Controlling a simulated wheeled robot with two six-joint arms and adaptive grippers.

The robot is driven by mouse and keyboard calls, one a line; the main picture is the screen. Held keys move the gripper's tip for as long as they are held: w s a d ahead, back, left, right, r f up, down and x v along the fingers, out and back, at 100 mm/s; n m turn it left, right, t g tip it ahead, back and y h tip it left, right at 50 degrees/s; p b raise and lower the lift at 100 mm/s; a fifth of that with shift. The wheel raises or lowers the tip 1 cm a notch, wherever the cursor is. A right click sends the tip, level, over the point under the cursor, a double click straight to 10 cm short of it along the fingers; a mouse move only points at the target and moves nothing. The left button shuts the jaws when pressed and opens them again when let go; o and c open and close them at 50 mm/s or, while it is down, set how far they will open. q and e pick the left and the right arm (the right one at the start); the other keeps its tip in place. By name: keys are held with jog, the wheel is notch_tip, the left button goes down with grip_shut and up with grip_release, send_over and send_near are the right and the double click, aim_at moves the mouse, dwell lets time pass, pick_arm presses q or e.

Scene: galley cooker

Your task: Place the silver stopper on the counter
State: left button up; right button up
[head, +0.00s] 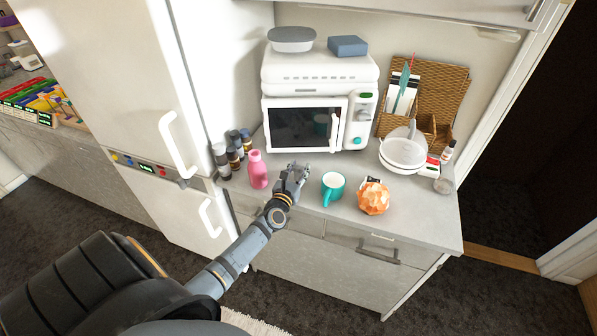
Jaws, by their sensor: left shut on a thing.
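My left gripper (294,174) reaches in over the front of the counter (420,212), between a pink bottle (258,170) and a teal mug (333,188). It is shut on a small silver-grey thing, which looks like the silver stopper; the fingers hide most of it and its outline is hard to tell from them. I cannot tell whether it touches the counter. No other silver stopper shows clearly. My right gripper is not in view.
A white microwave (310,122) stands behind. Several small jars (236,150) stand at the left by the fridge (130,90). An orange faceted object (373,198), a white bowl (402,155) and a wicker organiser (440,90) are to the right. The counter's front right corner is clear.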

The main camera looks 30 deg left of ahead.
pick_arm(q)
jog(key=shift+f, duration=0.2)
jog(key=o, duration=1)
jog(key=shift+o, duration=0.2)
jog(key=v, duration=1.2)
jog(key=shift+r+b, duration=0.3)
jog(key=shift+b, duration=0.1)
jog(key=shift+d, duration=0.1)
